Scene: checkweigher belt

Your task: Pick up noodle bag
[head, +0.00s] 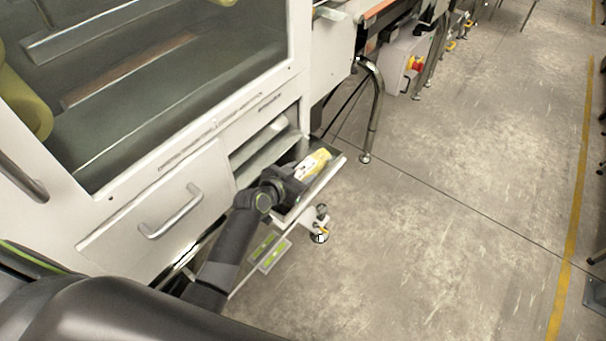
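The noodle bag, a small yellow and white packet (316,161), lies at the outlet tray (331,172) on the machine's right side. My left arm reaches up from the lower left, and its dark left gripper (297,180) is right at the near end of the bag. The gripper's fingers blend into its dark body, so I cannot tell whether they are open or shut, or whether they touch the bag. The bag's near end is partly hidden by the gripper. My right gripper is not in view.
The white machine cabinet (240,110) with a window and a drawer handle (171,212) fills the left. A metal leg (375,110) and a red emergency button (414,63) stand behind the tray.

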